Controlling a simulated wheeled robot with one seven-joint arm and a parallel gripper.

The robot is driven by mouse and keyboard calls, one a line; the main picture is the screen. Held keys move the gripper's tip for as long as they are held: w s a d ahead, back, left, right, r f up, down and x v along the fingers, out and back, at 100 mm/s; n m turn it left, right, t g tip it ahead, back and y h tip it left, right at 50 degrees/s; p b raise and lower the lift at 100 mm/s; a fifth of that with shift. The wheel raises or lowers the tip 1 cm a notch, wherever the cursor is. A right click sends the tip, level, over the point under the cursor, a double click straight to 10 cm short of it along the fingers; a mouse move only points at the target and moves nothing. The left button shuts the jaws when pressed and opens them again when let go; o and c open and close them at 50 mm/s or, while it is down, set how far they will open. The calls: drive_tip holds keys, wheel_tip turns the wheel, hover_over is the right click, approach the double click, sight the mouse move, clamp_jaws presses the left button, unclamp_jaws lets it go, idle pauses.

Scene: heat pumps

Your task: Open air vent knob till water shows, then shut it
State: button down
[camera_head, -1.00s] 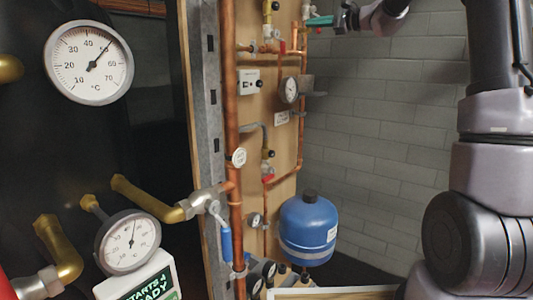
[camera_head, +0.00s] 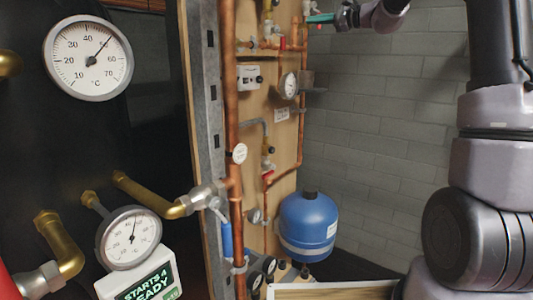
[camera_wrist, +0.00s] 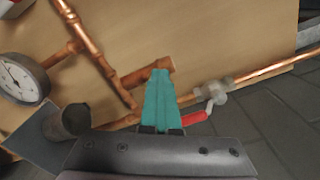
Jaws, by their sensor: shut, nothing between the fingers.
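My gripper (camera_head: 318,19) is at the top of the head view, with teal fingers close to the upper copper pipes on the wooden board. In the wrist view my gripper (camera_wrist: 160,72) is shut and empty, its tips in front of a copper pipe elbow. I cannot tell for sure which part is the air vent knob. A grey cylinder (camera_wrist: 76,119) stands on a dark bracket left of the fingers. A red lever (camera_wrist: 193,116) on a valve is to their right. A brass fitting (camera_head: 267,10) is at the top of the board. No water shows.
A pressure gauge (camera_head: 289,85) sits beside a grey bracket (camera_head: 306,80); the gauge also shows in the wrist view (camera_wrist: 22,80). A blue tank (camera_head: 308,228) stands below. Large thermometers (camera_head: 88,60) and brass pipes are at the left. Space before the brick wall is open.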

drive_tip(key=shift+f, duration=0.25)
drive_tip(key=shift+s+f, duration=0.15)
drive_tip(key=shift+f, duration=0.1)
drive_tip(key=shift+a, duration=0.15)
drive_tip(key=v, duration=0.6)
drive_tip(key=shift+s+a+r, duration=0.2)
drive_tip(key=shift+s, duration=0.1)
drive_tip(key=shift+s, duration=0.1)
idle(3.8)
